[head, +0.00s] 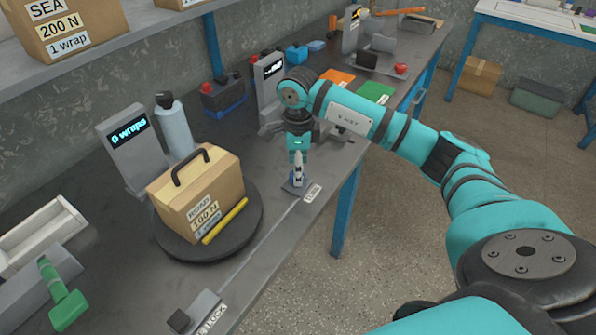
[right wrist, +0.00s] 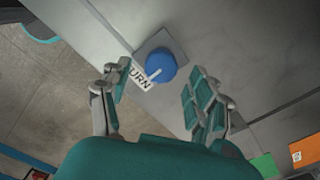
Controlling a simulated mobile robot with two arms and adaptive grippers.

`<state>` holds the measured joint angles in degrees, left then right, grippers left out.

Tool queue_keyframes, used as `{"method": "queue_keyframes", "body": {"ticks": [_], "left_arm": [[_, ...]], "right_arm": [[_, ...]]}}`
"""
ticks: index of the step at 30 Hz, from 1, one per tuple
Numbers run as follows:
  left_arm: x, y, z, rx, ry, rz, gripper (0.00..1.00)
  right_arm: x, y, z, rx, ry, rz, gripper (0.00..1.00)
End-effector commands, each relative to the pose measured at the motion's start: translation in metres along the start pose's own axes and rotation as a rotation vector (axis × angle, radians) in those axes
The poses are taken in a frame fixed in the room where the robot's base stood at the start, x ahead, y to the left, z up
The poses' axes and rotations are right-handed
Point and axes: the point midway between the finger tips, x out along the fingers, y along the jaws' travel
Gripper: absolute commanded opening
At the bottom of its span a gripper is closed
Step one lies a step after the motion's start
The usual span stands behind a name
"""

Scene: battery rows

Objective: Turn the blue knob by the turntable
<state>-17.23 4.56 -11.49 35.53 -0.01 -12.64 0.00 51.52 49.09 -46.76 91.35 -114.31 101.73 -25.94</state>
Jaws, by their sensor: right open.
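The blue knob (right wrist: 161,66) sits on a grey square base (right wrist: 143,45) with a TURN label (right wrist: 141,86), seen in the right wrist view. It has a white pointer mark. My right gripper (right wrist: 158,78) is open, with one finger on either side of the knob in that view; I cannot tell whether they touch it. In the head view my right gripper (head: 298,172) points down over the base, and the knob is hidden by the fingers. The dark round turntable (head: 252,214) is to its left and carries a cardboard box (head: 222,182). My left gripper is not in view.
A display reading 0 wraps (head: 128,132) and a grey bottle (head: 173,127) stand behind the turntable. A LOCK block (head: 213,312) is at the front edge. A green-handled tool (head: 62,290) is at left.

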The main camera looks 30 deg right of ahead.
Motion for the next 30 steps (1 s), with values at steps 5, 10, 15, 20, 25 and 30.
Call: {"method": "queue_keyframes", "body": {"ticks": [5, 10, 15, 20, 25, 30], "left_arm": [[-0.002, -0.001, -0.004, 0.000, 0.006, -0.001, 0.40], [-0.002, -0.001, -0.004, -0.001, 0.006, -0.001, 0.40], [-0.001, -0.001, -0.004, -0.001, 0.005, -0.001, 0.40], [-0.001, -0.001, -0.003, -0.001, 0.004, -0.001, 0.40], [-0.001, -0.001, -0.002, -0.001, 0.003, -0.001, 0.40], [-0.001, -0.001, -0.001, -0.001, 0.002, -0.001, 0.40]], "right_arm": [[0.018, 0.000, 0.000, 0.002, 0.001, 0.001, 0.61], [0.023, 0.000, 0.000, 0.001, -0.001, 0.000, 0.61], [0.023, 0.000, 0.000, 0.001, 0.000, 0.000, 0.61], [0.023, 0.000, 0.000, 0.000, 0.000, 0.000, 0.42], [0.023, 0.000, 0.000, 0.000, 0.000, 0.000, 0.20], [0.023, 0.000, 0.000, 0.001, 0.000, 0.000, 0.06]]}}
